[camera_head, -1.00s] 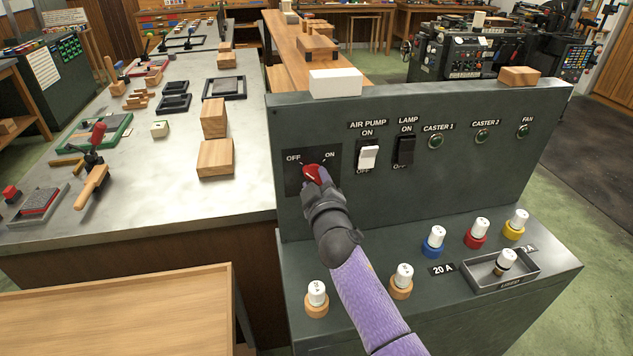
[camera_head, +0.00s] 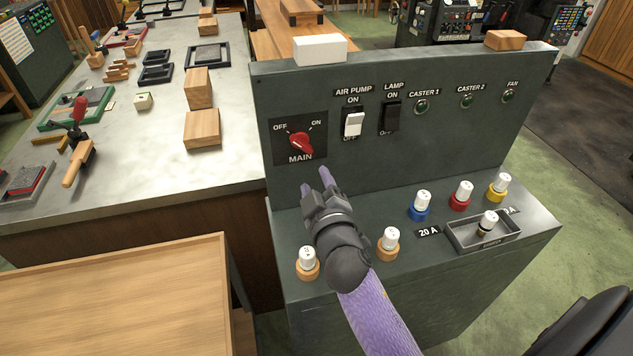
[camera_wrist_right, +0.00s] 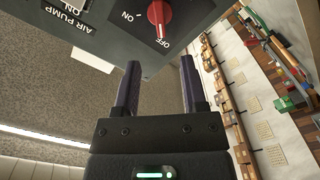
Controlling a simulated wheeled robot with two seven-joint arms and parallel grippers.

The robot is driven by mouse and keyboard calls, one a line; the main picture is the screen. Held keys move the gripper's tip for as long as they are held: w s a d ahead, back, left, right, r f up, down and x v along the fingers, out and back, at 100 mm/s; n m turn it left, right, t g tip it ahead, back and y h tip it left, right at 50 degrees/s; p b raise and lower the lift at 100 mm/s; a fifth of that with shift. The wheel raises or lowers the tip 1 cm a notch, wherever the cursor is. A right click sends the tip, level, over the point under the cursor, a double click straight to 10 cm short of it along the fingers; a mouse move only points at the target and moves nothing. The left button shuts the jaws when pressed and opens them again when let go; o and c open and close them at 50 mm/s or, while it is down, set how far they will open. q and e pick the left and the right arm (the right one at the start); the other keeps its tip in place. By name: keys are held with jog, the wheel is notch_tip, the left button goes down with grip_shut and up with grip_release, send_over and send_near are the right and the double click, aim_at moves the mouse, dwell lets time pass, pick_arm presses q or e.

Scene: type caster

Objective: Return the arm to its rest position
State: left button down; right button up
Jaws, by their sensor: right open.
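My right gripper (camera_head: 316,178) is open and empty, in front of the panel and just below the red main switch knob (camera_head: 300,142), apart from it. In the right wrist view the two fingers (camera_wrist_right: 160,66) are spread with nothing between them. The knob (camera_wrist_right: 157,16) lies beyond the fingertips there, and its white line points towards OFF. My purple right arm (camera_head: 378,315) reaches in from the bottom over the console. My left gripper is not in view.
The console's upright panel (camera_head: 440,145) carries a white air pump switch (camera_head: 353,124) and a black lamp switch (camera_head: 390,115). Orange-based fuses stand left (camera_head: 307,263) and right (camera_head: 388,243) of my arm. A used-fuse tray (camera_head: 465,243) is further right. A wooden table (camera_head: 120,300) is left.

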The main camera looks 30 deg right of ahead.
jog(key=s+a+f+m+g+y, duration=0.1)
jog(key=s+a+f+g+y, duration=0.15)
jog(key=s+f+g, duration=0.4)
jog(key=s+a+f+m+g+y, duration=0.1)
jog(key=s+a+f+m+g, duration=0.15)
jog(key=s, duration=0.65)
jog(key=s+a+f+m+g+y, duration=0.1)
jog(key=s+a+f+g+y, duration=0.15)
jog(key=s+g, duration=0.4)
jog(key=s+f+h+b, duration=0.1)
jog(key=s+f+b, duration=0.1)
jog(key=f, duration=0.9)
jog(key=s+f+b, duration=0.2)
jog(key=s+f, duration=0.1)
jog(key=f, duration=0.9)
jog(key=s+d+f+g+b, duration=0.1)
jog(key=s+d+f+b, duration=0.1)
jog(key=s+f, duration=0.9)
jog(key=shift+s+d+f+n+h, duration=0.3)
jog(key=shift+s+d+n, duration=0.15)
jog(key=shift+s+d, duration=0.3)
